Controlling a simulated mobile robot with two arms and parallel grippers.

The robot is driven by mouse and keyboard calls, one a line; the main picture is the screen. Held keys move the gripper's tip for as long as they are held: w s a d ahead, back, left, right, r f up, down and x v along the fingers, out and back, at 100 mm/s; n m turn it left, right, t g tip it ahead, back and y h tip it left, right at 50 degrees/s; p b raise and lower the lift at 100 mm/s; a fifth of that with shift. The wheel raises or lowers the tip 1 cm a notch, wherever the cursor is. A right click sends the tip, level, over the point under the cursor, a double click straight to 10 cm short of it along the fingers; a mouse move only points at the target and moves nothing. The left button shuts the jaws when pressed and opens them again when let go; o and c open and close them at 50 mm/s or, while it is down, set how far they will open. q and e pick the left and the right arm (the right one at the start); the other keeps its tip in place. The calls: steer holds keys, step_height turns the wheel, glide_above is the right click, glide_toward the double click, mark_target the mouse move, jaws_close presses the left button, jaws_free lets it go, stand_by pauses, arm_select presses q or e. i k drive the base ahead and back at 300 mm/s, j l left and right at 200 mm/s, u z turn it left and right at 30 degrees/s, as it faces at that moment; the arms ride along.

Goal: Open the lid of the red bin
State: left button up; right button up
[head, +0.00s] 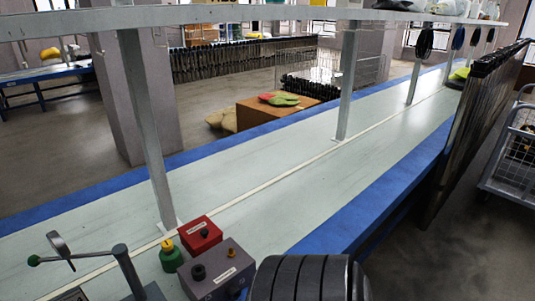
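A small red box (201,234), which seems to be the red bin, sits on the pale workbench (240,190) at the lower middle of the head view. Its top looks closed and carries a small white label. It stands right behind a grey box and beside a green container. Neither of my grippers shows in this view.
A grey box (219,272) with knobs on top and a green container with a yellow top (170,256) crowd the red box. A dark ribbed object (308,279) is at the bottom. The bench behind is clear.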

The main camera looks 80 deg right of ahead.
mark_target(199, 232)
steer(key=z, duration=1.8)
steer(key=u, duration=0.25)
steer(key=l+u, duration=0.45)
steer(key=k+l+u, duration=0.15)
steer(key=l+u, duration=0.3)
steer(key=k+l, duration=0.05)
steer(key=l, duration=0.05)
